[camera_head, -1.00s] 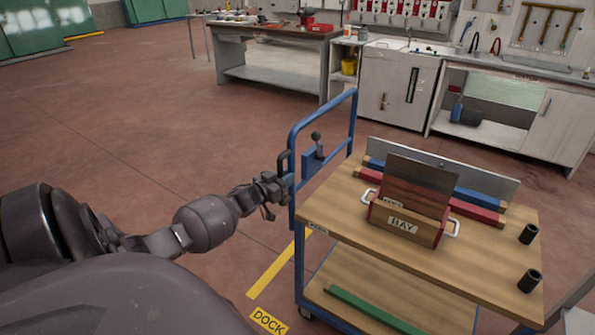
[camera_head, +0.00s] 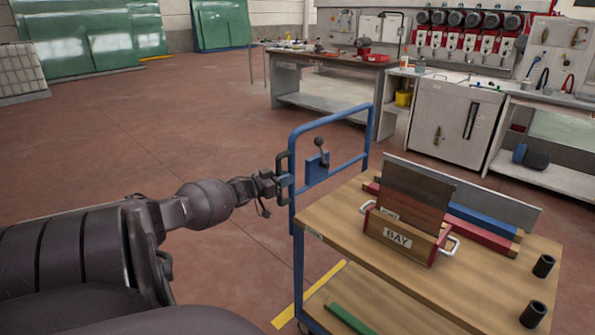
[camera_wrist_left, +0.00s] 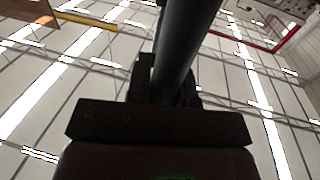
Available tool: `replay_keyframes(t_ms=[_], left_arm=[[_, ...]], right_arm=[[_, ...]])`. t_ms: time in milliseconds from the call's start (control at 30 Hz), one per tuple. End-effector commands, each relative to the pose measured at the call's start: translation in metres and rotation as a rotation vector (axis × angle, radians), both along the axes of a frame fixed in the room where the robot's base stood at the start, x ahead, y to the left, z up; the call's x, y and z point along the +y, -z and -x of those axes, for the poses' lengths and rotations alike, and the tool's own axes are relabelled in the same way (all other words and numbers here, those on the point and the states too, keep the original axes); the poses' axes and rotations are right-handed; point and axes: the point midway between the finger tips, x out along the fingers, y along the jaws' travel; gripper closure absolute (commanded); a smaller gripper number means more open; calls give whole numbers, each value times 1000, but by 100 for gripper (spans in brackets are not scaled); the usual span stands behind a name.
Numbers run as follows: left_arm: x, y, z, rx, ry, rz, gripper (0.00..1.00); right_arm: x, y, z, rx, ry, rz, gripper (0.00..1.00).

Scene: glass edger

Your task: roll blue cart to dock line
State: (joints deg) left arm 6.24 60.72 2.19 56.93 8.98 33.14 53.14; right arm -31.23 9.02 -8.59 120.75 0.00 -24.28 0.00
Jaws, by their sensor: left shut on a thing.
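The blue cart (camera_head: 297,253) stands at the right of the head view, with a blue tubular frame and wooden decks. In the left wrist view a dark bar (camera_wrist_left: 178,50) runs up from between the fingers. The yellow dock line (camera_head: 310,293) lies on the floor, and the cart hides part of it. My right gripper is not in view.
Behind are a workbench (camera_head: 325,90) and a white cabinet (camera_head: 455,118). Open red floor (camera_head: 130,130) spreads to the left.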

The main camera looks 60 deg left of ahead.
Motion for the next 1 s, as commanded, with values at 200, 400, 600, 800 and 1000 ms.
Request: replay_keyframes(t_ms=[200, 400, 600, 800, 1000], left_arm=[[14, 3, 4, 4, 0, -1, 100], [18, 1, 5, 2, 0, 1, 100], [18, 1, 5, 1, 0, 1, 100], [18, 1, 5, 1, 0, 1, 64], [18, 1, 4, 1, 0, 1, 54]], right_arm=[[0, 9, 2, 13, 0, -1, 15], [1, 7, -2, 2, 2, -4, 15], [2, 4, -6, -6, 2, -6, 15], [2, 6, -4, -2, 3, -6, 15], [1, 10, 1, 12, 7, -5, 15]])
